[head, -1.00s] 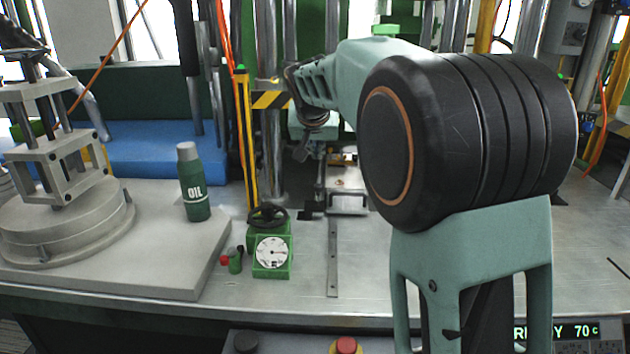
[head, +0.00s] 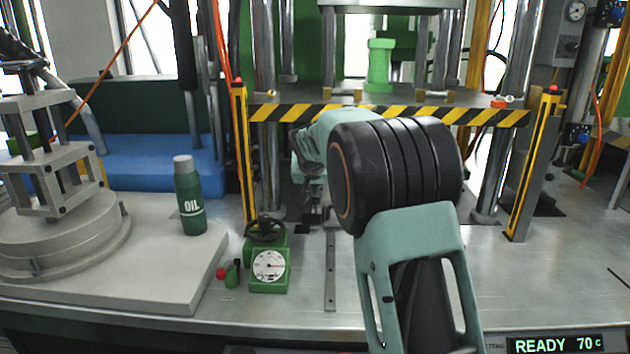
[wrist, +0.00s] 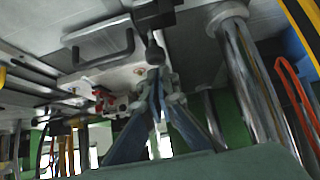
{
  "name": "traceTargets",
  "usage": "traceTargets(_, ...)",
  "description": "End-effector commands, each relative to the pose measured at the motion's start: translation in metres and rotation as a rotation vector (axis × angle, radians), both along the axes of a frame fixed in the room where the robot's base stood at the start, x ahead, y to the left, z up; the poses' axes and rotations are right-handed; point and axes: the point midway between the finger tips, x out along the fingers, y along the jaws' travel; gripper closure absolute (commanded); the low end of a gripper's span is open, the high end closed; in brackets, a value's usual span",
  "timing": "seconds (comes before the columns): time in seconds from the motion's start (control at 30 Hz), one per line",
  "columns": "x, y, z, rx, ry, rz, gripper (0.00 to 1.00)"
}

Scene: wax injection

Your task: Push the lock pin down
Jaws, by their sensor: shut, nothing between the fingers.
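In the wrist view my gripper (wrist: 157,80) is shut and empty, its two blue-grey fingers meeting at the tips. Just past the tips is a dark rod with a rounded end (wrist: 155,54), hanging from a black block (wrist: 153,16). It may be the lock pin, but I cannot be sure. The tips look very close to it; I cannot tell whether they touch. Beside it is a pale plate (wrist: 125,78) with a dark U-shaped handle (wrist: 97,47) and small red parts. In the head view my arm hides the fingers and most of the fixture.
A striped beam (head: 390,114) crosses the press between yellow posts (head: 533,165). Steel columns (head: 270,170) stand beside my arm. A green gauge unit (head: 268,268), an oil bottle (head: 189,195) and a metal strip (head: 331,265) are at left. The bench's right side is mostly clear.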

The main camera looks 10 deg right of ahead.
Motion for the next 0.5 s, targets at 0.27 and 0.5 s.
traceTargets(0.27, 0.0001, -0.0001, -0.0084, 0.000, -0.001, 0.000, 1.00)
traceTargets(0.5, -0.0002, -0.0001, -0.0100, 0.000, 0.000, 0.000, 1.00)
